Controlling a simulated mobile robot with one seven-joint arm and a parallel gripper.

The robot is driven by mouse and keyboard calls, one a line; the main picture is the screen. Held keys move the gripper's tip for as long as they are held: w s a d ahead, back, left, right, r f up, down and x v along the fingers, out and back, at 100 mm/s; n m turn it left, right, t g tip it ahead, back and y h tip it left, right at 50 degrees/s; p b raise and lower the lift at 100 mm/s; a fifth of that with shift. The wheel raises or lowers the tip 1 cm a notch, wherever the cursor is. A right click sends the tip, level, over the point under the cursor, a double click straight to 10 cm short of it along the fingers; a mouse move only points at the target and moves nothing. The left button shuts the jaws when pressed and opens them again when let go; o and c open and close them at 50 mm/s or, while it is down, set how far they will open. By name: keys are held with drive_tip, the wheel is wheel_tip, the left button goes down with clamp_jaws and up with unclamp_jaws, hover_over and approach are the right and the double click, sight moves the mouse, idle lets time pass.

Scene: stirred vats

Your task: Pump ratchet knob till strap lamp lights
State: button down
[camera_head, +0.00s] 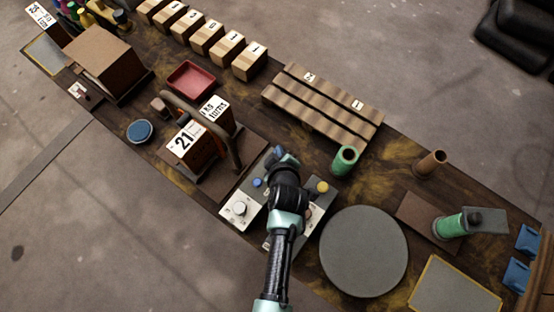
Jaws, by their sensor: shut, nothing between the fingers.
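My gripper (280,154) is over the control panels near the middle of the table. Its fingers are small and dark here; they look shut and empty. A light panel (229,220) under and beside my arm carries a white round knob (240,208) and a blue button (257,183). A yellow knob (322,187) and a small red part (308,211) show right of my arm. A brown strap (224,138) arches over labelled boxes (186,145) at the left. I cannot tell which part is the ratchet knob or the strap lamp; my arm hides part of the panels.
A green cylinder (344,160) and a slatted wooden pallet (322,104) stand beyond the panels. A large grey disc (363,251) lies to the right. A red tray (191,80) and a row of cartons (207,37) are farther back.

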drive_tip(key=shift+f+b, duration=0.55)
drive_tip(key=shift+f, duration=0.6)
idle(1.1)
drive_tip(key=shift+f+b, duration=0.4)
drive_tip(key=shift+f+b, duration=1.05)
drive_tip(key=shift+f, duration=0.2)
idle(1.0)
drive_tip(key=shift+r, duration=0.1)
drive_tip(key=shift+r+p, duration=1.45)
drive_tip(key=shift+r, duration=0.1)
wheel_tip(320, 180, up, 5)
drive_tip(key=p, duration=0.4)
idle(0.7)
